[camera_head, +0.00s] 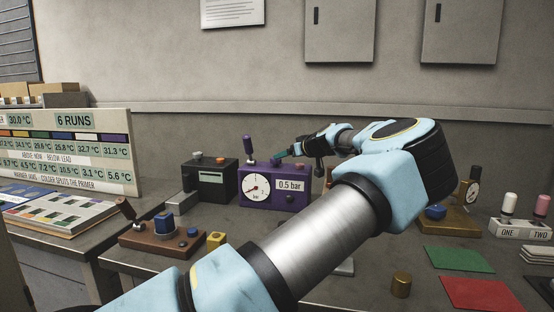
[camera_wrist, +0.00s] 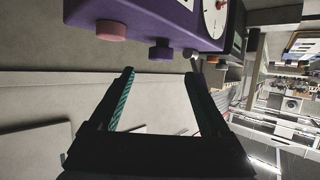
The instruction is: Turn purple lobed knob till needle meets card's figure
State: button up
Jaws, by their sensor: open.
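The purple box (camera_head: 275,203) stands on the bench with a white round dial (camera_head: 257,188) and a card (camera_head: 291,185) reading "0.5 bar" on its front. The dial shows a red hub; the needle's exact reading is too small to tell. The purple lobed knob (camera_head: 276,161) sits on the box's top, and shows in the wrist view (camera_wrist: 161,49). My gripper (camera_head: 284,155) is open, close to the knob; in the wrist view its teal-padded fingers (camera_wrist: 160,75) point toward the knob, which lies just beyond the tips, between their lines. No contact shows.
On the same box are a purple-handled lever (camera_head: 249,149) left of the knob and a pink knob (camera_head: 304,161) right of it. A black box (camera_head: 210,182) stands close at left. A wooden block with blue knob (camera_head: 163,229) is nearer. Bench at right holds coloured mats (camera_head: 459,258).

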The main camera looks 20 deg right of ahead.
aim_at(276, 162)
jog(key=p+x, duration=0.2)
jog(key=x, duration=0.6)
jog(key=shift+w+a+f+p, duration=0.15)
jog(key=shift+w+f+p, duration=0.05)
jog(key=shift+w+p, duration=0.15)
jog(key=shift+c, duration=0.4)
grip_shut()
